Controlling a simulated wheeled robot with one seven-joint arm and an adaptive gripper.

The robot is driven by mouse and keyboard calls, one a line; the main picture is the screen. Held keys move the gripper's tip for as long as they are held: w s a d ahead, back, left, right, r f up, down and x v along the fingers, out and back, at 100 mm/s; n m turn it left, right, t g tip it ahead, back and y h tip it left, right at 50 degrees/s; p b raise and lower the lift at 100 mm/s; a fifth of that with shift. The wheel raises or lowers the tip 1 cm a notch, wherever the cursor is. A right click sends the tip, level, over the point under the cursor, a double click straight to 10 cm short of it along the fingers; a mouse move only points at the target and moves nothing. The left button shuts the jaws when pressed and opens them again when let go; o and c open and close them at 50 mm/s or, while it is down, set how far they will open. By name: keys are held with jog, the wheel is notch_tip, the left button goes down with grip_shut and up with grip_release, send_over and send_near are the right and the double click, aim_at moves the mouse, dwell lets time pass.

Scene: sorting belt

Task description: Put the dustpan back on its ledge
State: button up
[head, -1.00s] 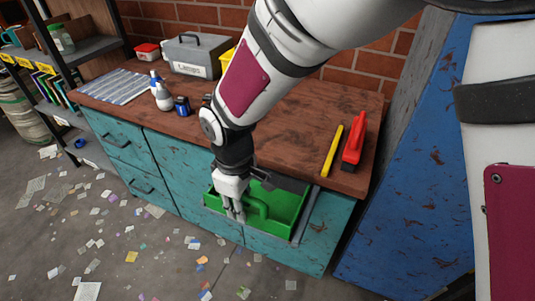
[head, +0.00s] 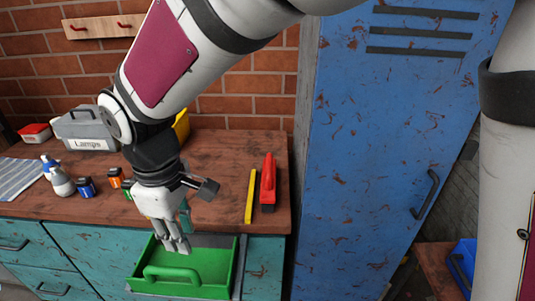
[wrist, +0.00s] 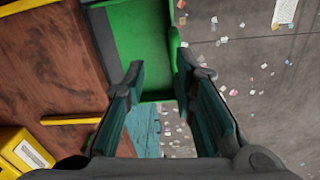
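The green dustpan (head: 210,287), an open pan with a raised loop handle, is at the workbench's front edge, in front of the teal cabinet. A grey ledge (head: 239,262) shows along its right and back sides. Whether the pan rests fully on it I cannot tell. My gripper (head: 178,246) is just above and behind the handle, pointing down, and looks clear of it. In the wrist view my gripper (wrist: 160,68) has its two fingers apart with nothing held between them. The green dustpan (wrist: 140,40) shows beyond the fingertips there.
A blue locker (head: 365,150) stands close on the right. Paper scraps litter the floor (wrist: 250,90).

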jog(key=s+d+r+m, duration=0.1)
jog(key=d+r+m, duration=0.25)
jog(key=d, duration=0.65)
jog(key=s+d+r+m, duration=0.1)
jog(key=d+r+m, duration=0.3)
jog(key=d, duration=0.5)
jog(key=s+d+m+t, duration=0.1)
jog(key=s+d+m, duration=0.7)
jog(key=s+d, duration=0.5)
jog(key=shift+s+d+r, duration=0.15)
jog(key=shift+s+d, duration=0.15)
jog(key=shift+s, duration=0.25)
notch_tip(320, 180, up, 13)
jog(key=t+p, duration=0.2)
jog(key=p, duration=0.9)
jog(key=shift+d+t+p, duration=0.25)
jog(key=shift+t+p, duration=0.05)
jog(key=shift+t, duration=0.1)
